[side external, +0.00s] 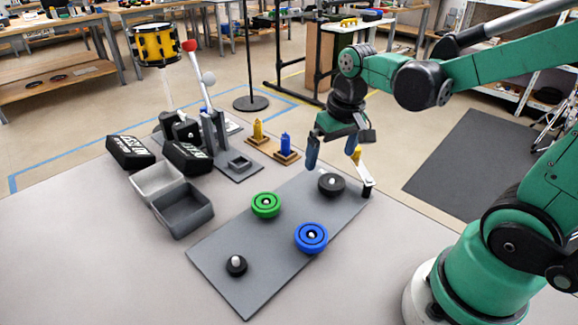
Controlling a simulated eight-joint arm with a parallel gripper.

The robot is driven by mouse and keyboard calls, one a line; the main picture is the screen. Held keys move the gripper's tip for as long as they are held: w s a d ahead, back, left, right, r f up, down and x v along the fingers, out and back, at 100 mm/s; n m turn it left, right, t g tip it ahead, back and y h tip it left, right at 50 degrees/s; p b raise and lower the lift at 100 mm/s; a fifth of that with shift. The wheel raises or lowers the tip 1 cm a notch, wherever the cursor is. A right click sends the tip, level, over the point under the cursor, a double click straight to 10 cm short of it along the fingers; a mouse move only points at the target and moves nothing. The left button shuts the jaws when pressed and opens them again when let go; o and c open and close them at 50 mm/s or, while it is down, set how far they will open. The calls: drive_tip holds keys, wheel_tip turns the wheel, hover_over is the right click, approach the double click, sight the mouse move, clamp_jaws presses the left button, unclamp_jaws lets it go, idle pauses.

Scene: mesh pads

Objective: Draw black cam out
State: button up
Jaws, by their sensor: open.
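A larger black disc (331,185), which looks like the black cam, lies at the far end of the grey board (270,285), with a light peg top showing in its middle. A smaller black round piece (236,265) with a pale knob sits near the board's front left; I cannot tell for certain which one is called the cam. A green wheel (265,205) and a blue wheel (311,237) sit between them on the board. My gripper (333,158) is open and empty, pointing down above the larger black disc and apart from it.
A light and a dark grey bin (183,210) stand left of the board, with black boxes (130,151) behind. Blue and yellow pieces (285,147) stand on wooden bases behind the board. A small post (367,180) rises at the board's far right corner. The table front is clear.

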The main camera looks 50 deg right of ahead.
sight(335, 180)
drive_tip(key=d+f+m+g, duration=0.1)
drive_tip(key=d+f+g, duration=0.1)
drive_tip(key=shift+w+d+f, duration=0.1)
drive_tip(key=shift+d+f, duration=0.15)
drive_tip(key=shift+f, duration=2.8)
drive_tip(key=c, duration=1.3)
drive_tip(key=shift+r, duration=1.8)
drive_tip(key=shift+r, duration=0.1)
drive_tip(key=shift+r, duration=1.4)
